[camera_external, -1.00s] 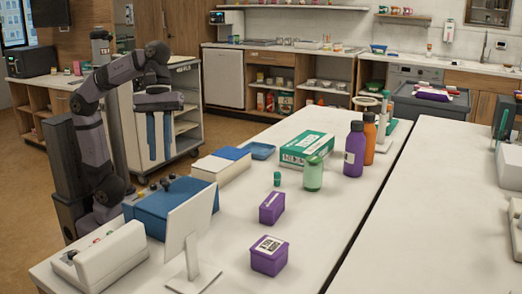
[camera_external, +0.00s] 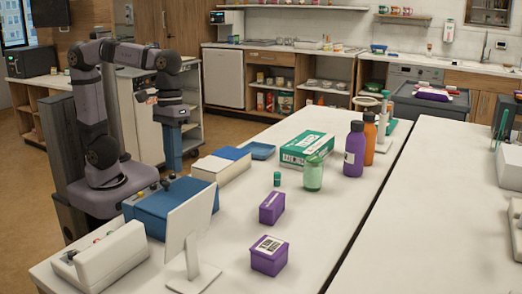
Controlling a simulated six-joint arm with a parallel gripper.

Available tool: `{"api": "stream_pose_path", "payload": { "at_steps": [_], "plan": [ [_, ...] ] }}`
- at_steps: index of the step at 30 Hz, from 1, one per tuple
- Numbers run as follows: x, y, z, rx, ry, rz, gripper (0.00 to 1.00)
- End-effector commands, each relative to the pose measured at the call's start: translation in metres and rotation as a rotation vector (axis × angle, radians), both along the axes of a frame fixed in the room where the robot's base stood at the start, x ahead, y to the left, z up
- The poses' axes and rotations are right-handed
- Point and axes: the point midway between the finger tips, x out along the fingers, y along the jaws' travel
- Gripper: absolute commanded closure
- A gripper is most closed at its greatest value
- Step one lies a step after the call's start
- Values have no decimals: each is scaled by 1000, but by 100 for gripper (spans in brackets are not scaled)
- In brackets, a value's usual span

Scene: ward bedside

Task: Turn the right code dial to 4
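A blue box (camera_external: 160,213) stands at the near left end of the white table, with several small dark and yellowish knobs (camera_external: 153,187) along its back top edge. They may be the code dials; no digits are legible, so I cannot tell any setting. My gripper (camera_external: 174,160) points down above and behind the right part of this box. Its blue fingers are seen edge-on and overlap, so the gap between them is hidden. Their tips come close to the knobs in the picture; contact cannot be told.
A white console (camera_external: 112,260) with coloured buttons and a white display stand (camera_external: 190,235) are in front of the box. A white-and-blue box (camera_external: 222,165), purple boxes (camera_external: 269,255), a green jar (camera_external: 313,174) and bottles (camera_external: 354,150) stand to the right.

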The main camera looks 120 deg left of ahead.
Motion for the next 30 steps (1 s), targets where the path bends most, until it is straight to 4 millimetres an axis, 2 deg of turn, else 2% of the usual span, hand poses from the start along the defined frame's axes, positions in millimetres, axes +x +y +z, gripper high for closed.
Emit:
{"api": "stream_pose_path", "payload": {
  "at_steps": [1, 14, 30],
  "plan": [
    [-2, 0, 5, 12, 4, -43, 77],
    [-17, 2, -6, 113, 13, -442, 77],
    [-55, 2, -11, 198, 34, -995, 77]
  ]
}}
